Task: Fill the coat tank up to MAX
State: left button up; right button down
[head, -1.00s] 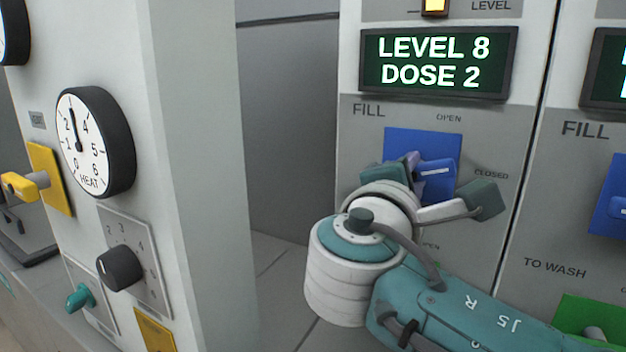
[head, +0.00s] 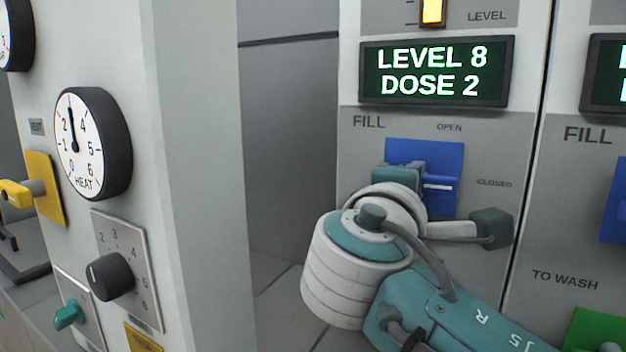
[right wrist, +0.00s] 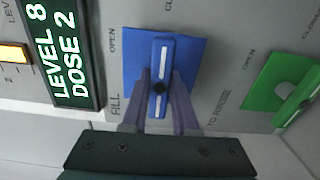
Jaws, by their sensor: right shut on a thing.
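The blue FILL handle (right wrist: 161,50) is on a blue plate (head: 450,155) under the display (head: 437,72). The display reads LEVEL 8, DOSE 2. In the head view the handle lies about level, its white line toward the CLOSED side. My right gripper (right wrist: 160,88) is shut on the FILL handle, one finger on each side in the right wrist view. In the head view my right wrist hides part of the handle and the fingertips. Above the display a yellow level bar (head: 433,10) is cut off by the frame. No MAX mark shows. My left gripper is not in view.
At left a grey column (head: 180,180) carries a HEAT dial (head: 88,140), a black knob (head: 112,275) and a yellow handle (head: 15,193).

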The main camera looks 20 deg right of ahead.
jog(key=c, duration=0.7)
grip_release()
jog(key=shift+a, duration=0.1)
jog(key=b+v, duration=0.1)
jog(key=v, duration=0.8)
jog(key=shift+s+a, duration=0.25)
jog(key=shift+s, duration=0.1)
